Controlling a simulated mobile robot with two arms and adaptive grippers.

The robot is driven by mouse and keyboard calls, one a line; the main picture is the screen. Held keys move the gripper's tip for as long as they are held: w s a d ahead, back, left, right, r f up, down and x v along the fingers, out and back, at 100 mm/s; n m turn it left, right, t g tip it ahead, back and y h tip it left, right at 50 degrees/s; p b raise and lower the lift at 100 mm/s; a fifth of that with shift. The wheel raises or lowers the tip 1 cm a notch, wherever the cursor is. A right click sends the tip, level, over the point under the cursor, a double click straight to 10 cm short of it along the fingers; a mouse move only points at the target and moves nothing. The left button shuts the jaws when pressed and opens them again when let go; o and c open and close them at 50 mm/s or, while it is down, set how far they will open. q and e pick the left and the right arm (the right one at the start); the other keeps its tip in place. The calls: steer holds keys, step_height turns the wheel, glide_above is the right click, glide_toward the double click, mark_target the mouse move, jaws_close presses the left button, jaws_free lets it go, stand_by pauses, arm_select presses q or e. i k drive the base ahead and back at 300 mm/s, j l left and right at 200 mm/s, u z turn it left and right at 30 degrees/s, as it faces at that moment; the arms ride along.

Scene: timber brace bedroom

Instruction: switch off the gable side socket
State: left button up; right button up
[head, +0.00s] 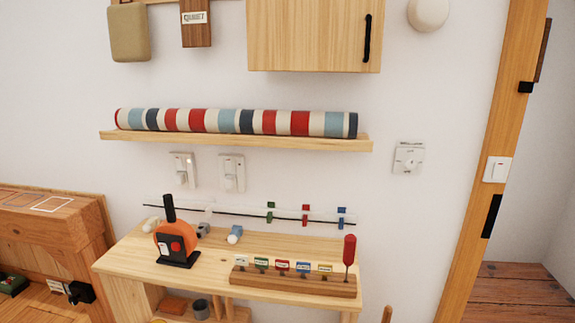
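Two white wall sockets are side by side on the wall below the striped roll's shelf. One is the left socket (183,171), the other the right socket (231,173). Each seems to have a white plug or adapter on its front. I cannot tell which one is on the gable side, and their switch positions are too small to read. Neither of my grippers is in the head view.
A wooden shelf (240,142) with a striped roll (236,121) juts out above the sockets. Below is a wooden bench (205,272) with an orange-and-black device (176,240) and a tag rack (292,281). A dial (408,158) and light switch (497,169) are farther right.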

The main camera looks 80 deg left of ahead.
mark_target(178, 159)
steer(key=u, duration=3.45)
